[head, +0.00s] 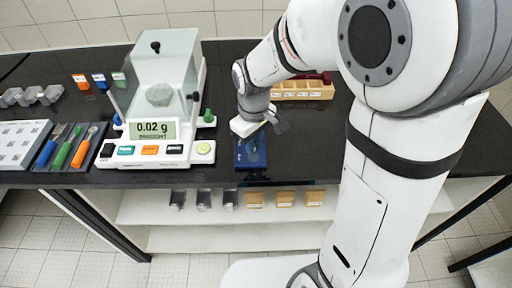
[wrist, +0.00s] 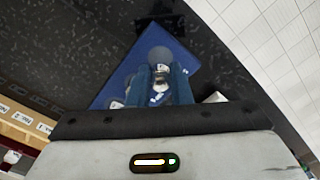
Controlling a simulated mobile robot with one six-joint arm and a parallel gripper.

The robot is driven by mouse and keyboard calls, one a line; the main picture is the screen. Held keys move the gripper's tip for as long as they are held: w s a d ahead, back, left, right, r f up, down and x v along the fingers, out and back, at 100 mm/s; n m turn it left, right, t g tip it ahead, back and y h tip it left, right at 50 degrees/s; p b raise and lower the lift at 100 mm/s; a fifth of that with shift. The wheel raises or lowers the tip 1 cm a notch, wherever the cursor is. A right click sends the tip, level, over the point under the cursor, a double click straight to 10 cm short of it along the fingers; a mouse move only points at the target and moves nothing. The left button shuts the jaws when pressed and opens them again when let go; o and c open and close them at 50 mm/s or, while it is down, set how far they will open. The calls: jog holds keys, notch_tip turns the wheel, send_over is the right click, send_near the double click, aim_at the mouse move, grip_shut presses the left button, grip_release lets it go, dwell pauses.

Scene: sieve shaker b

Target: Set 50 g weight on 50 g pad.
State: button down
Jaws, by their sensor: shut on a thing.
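My gripper (wrist: 161,82) is shut on a small metallic weight (wrist: 161,71) that shows between its blue fingertips in the wrist view. They are over a blue board (wrist: 122,82) with round grey pads and small white labels. One larger grey pad (wrist: 159,55) shows just beyond the fingertips. The label writing is too small to read, and the fingers hide part of the board. In the head view the blue board (head: 250,160) lies at the front edge of the black bench, below my gripper (head: 262,133). Whether the weight touches the board I cannot tell.
A balance (head: 155,128) reading 0.02 g stands left of the board. Coloured-handled tools (head: 68,146) lie farther left. A wooden rack (head: 302,91) stands behind my gripper. A white shelf (head: 160,210) with small dark and wooden containers is under the bench.

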jog(key=shift+f, duration=1.4)
jog(key=shift+f, duration=0.25)
jog(key=c, duration=1.3)
grip_release()
jog(key=shift+r, duration=0.1)
notch_tip(320, 180, up, 12)
jog(key=shift+r, duration=0.15)
jog(key=s+d+m+t, duration=0.1)
jog(key=s+d+m, duration=0.2)
jog(key=s+d, duration=0.1)
jog(key=s+d+m+t, duration=0.1)
jog(key=s+d+m, duration=0.2)
jog(key=s+d, duration=0.1)
jog(key=s+d+m, duration=0.2)
jog(key=s+d, duration=0.2)
jog(key=shift+s+d+r+m+t, duration=0.1)
jog(key=shift+d+m+t, duration=0.2)
jog(key=shift+m+t, duration=0.1)
